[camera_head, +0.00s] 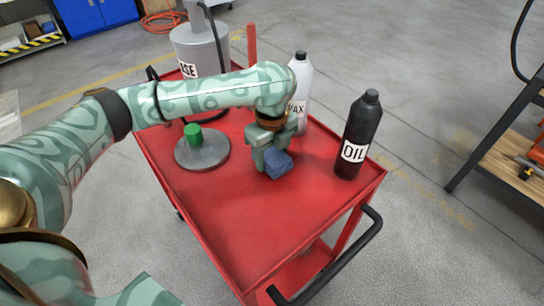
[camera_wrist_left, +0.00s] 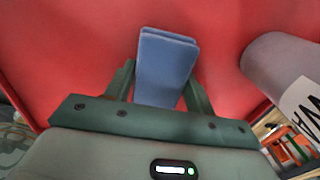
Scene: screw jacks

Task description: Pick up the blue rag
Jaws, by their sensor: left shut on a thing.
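The blue rag (camera_head: 279,165) is a folded block low over the red cart top (camera_head: 230,220), beside my left gripper's fingers in the head view. My left gripper (camera_head: 268,158) comes down from above and is shut on the rag. In the left wrist view the rag (camera_wrist_left: 166,66) stands out between the two green fingers (camera_wrist_left: 160,92), with the red cart surface behind it. I cannot tell whether the rag still touches the cart. My right gripper is not in view.
A black OIL bottle (camera_head: 360,135) stands right of the rag. A pale WAX bottle (camera_head: 301,85) stands behind the gripper. A grey grease can (camera_head: 197,48) is at the back. The cart's front is clear.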

